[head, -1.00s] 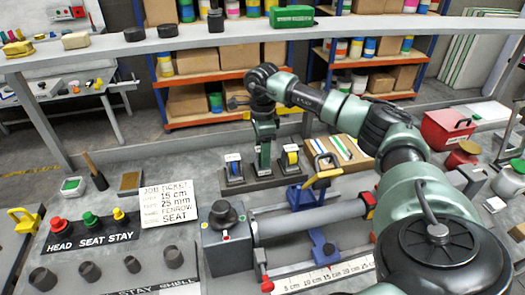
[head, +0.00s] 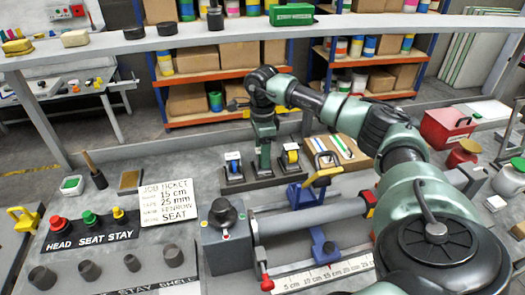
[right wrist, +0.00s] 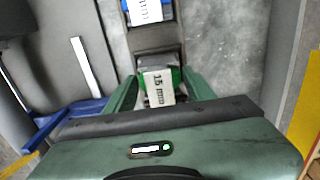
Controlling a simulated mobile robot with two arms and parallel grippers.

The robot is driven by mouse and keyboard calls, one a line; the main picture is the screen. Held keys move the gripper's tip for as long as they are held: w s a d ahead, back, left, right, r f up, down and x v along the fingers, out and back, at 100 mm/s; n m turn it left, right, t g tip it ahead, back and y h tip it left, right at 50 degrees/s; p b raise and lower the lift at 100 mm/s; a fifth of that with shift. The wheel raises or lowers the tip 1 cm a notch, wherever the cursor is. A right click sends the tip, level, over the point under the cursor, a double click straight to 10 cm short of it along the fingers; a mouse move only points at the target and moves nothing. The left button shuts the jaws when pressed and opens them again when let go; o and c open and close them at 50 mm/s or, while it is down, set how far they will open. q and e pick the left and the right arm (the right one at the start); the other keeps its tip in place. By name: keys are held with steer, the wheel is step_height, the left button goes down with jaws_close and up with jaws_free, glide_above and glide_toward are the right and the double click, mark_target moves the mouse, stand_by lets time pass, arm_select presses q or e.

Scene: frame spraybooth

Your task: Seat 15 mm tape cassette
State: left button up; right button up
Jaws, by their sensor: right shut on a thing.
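The 15 mm tape cassette (right wrist: 158,86), green with a pale label reading 15 mm, sits between the two fingers of my right gripper (right wrist: 157,92), which is shut on it. In the head view my right gripper (head: 263,160) points down at the middle of a dark tape stand, between a blue tape cassette (head: 233,166) and a yellow tape cassette (head: 291,156). There the gripper hides the 15 mm cassette. I cannot tell whether it touches the stand below. The blue cassette's label also shows in the right wrist view (right wrist: 147,12). My left gripper is not in view.
A job ticket (head: 170,204) and push buttons (head: 90,218) lie left. A red box (head: 447,128) is at right. A raised shelf (head: 240,32) crosses behind.

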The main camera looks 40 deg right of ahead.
steer(key=shift+f, duration=0.25)
stand_by(0.7)
steer(key=o, duration=1.5)
steer(key=o, duration=0.5)
steer(key=shift+c, duration=0.2)
steer(key=shift+r, duration=0.15)
steer(key=shift+r+p, duration=2.25)
steer(key=shift+r, duration=0.65)
